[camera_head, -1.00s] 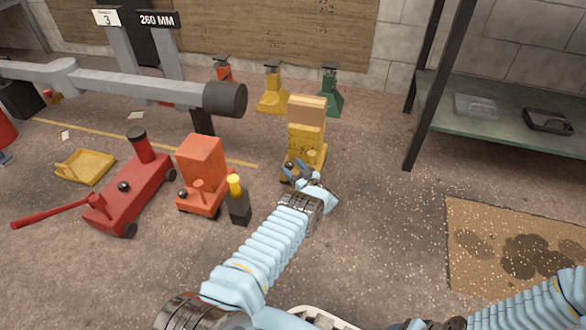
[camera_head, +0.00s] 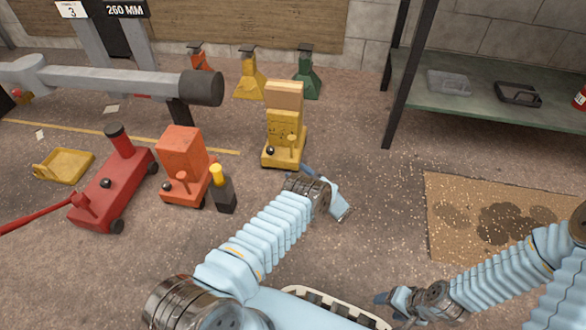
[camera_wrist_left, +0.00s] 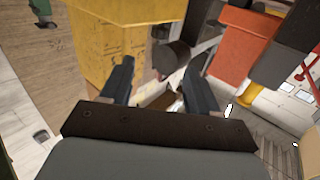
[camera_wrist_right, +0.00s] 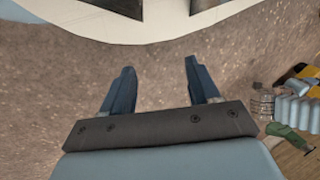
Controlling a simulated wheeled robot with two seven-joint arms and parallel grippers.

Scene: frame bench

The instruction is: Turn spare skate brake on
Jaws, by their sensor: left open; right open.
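A yellow wheeled skate (camera_head: 284,128) carrying a tan block (camera_head: 284,95) stands upright on the floor. Its front has a black knob (camera_head: 270,151) and a small yellow lever (camera_head: 292,146). An orange skate (camera_head: 183,152) stands to its left, also with a black knob and a lever. Which is the spare is not marked legibly. My left gripper (camera_head: 325,187) is open and empty, just in front of the yellow skate and apart from it. The left wrist view shows the yellow skate (camera_wrist_left: 98,45) beyond the fingers. My right gripper (camera_head: 384,298) is open and empty, low at the front.
A dark bottle-like object with a yellow top (camera_head: 223,190) stands beside the orange skate. A red jack (camera_head: 115,185) and yellow tray (camera_head: 66,166) lie further left. Stands (camera_head: 251,77) line the wall. A shelf (camera_head: 450,110) and speckled mat (camera_head: 445,215) are right. Floor between is clear.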

